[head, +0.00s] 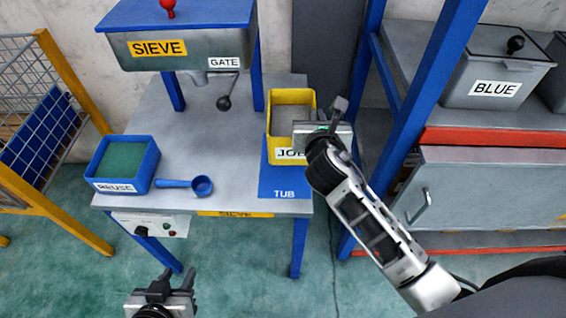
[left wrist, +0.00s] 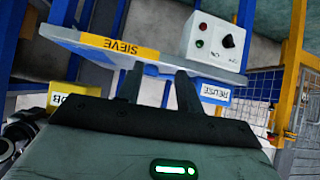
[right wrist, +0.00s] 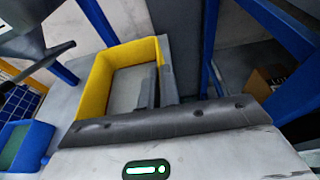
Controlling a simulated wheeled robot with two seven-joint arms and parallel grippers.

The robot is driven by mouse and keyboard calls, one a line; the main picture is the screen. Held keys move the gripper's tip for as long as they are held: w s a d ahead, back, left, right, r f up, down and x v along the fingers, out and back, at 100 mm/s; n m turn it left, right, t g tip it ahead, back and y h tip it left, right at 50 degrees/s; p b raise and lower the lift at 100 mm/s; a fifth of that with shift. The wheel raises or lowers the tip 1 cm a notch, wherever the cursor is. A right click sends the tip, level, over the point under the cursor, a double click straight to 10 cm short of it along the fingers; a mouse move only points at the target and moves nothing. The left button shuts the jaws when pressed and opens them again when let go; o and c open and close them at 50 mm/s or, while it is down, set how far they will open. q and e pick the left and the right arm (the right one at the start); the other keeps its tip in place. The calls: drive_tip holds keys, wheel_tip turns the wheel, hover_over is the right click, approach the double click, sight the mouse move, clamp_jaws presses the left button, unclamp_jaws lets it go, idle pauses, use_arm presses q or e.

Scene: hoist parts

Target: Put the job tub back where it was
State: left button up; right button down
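The yellow job tub (head: 277,122) is at the right end of the grey table, over the back part of the blue mat marked TUB (head: 285,184). Its inside looks grey; I cannot tell whether it rests on the mat or hangs just above. My right gripper (head: 336,110) is at the tub's right wall. In the right wrist view, the narrowly spaced fingers (right wrist: 159,90) straddle that wall of the tub (right wrist: 100,82) and look shut on it. My left gripper (head: 169,280) is open and empty, low in front of the table; its spread fingers (left wrist: 158,88) show in the left wrist view.
The sieve hopper (head: 185,48) with its gate handle (head: 224,102) stands over the table's back left. A blue REUSE bin (head: 125,163) and a blue scoop (head: 200,186) sit at the left. A shelf with a BLUE bin (head: 490,75) is on the right. The table's middle is clear.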

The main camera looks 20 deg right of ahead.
drive_tip(key=shift+w+a+f, duration=0.25)
drive_tip(key=shift+w+f, duration=0.05)
drive_tip(key=shift+w, duration=0.25)
drive_tip(key=shift+w+a+f, duration=0.25)
drive_tip(key=shift+w, duration=0.25)
wheel_tip(320, 180, down, 5)
drive_tip(key=shift+f+b, duration=0.15)
drive_tip(key=shift+b, duration=0.9)
drive_tip(key=shift+f, duration=0.2)
wheel_tip(320, 180, down, 4)
drive_tip(key=shift+r+b, duration=0.2)
drive_tip(key=shift+b, duration=0.65)
use_arm(q)
drive_tip(key=shift+d+f, duration=0.25)
drive_tip(key=shift+f, duration=0.5)
use_arm(e)
drive_tip(key=shift+f, duration=0.1)
drive_tip(key=c, duration=2)
unclamp_jaws()
drive_tip(key=shift+f, duration=0.2)
use_arm(q)
drive_tip(key=shift+f, duration=0.1)
use_arm(e)
drive_tip(key=o, duration=0.4)
drive_tip(key=shift+c, duration=0.2)
